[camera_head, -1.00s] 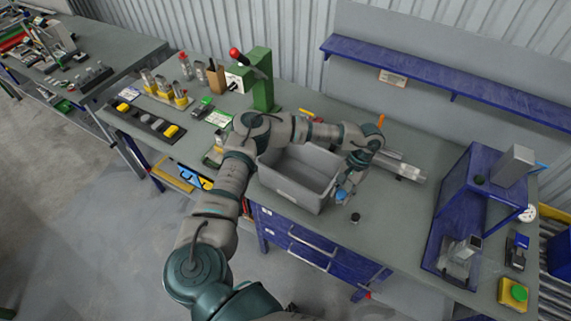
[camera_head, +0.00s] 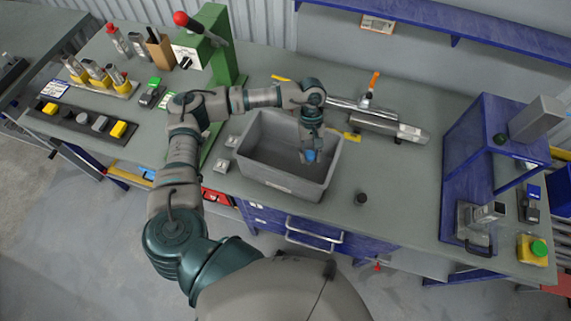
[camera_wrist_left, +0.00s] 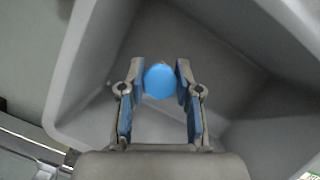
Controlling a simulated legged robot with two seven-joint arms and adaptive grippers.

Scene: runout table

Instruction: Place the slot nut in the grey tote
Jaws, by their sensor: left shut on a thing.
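The grey tote (camera_head: 277,186) stands on the bench and also fills much of the left wrist view (camera_wrist_left: 85,95). My left gripper (camera_head: 309,153) points down over the right part of the tote's opening. In the left wrist view its two blue-padded fingers (camera_wrist_left: 160,84) are shut on a round blue piece (camera_wrist_left: 160,82), which I take to be the slot nut. The blue piece also shows at the fingertips in the head view (camera_head: 310,156). The tote's inside looks empty where it can be seen. My right gripper is out of view.
A small dark knob-like part (camera_head: 361,199) stands on the bench right of the tote. A metal cylinder fixture (camera_head: 375,122) lies behind it. A green lever press (camera_head: 212,45) stands back left, a blue stand (camera_head: 490,150) right.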

